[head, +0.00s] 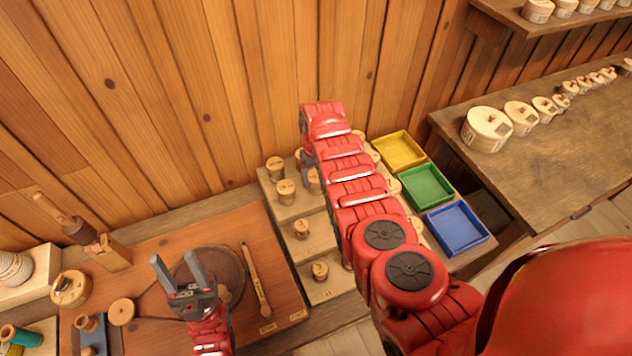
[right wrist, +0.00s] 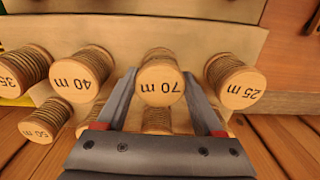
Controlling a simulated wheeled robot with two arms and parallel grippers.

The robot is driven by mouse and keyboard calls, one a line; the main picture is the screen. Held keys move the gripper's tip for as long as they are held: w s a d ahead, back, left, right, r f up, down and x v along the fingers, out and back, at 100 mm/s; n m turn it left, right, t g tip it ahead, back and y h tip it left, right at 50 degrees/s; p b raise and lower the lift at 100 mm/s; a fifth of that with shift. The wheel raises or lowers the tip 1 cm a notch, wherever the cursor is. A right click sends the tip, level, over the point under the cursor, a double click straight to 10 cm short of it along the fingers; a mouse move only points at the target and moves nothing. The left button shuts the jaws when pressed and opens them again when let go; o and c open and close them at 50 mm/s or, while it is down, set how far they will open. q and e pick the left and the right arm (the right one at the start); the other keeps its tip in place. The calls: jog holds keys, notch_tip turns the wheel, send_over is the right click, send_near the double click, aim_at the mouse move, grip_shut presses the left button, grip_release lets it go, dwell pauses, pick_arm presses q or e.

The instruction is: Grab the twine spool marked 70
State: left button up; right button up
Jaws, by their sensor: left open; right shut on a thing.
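The twine spool marked 70 m (right wrist: 160,82) shows in the middle of the right wrist view, its round end facing the camera. My right gripper (right wrist: 160,98) is shut on this spool, one finger on each side. My left gripper (head: 176,259) is open and empty above the brown workbench, well to the left of the spool rack (head: 285,213).
In the right wrist view, spools marked 40 m (right wrist: 80,78) and 25 m (right wrist: 238,85) flank the held one; 50 m (right wrist: 45,122) sits lower left. Yellow (head: 399,150), green (head: 427,186) and blue (head: 457,226) trays stand right of the rack. A wooden wall rises behind.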

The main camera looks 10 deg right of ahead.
jog(key=c, duration=0.5)
jog(key=shift+r, duration=0.2)
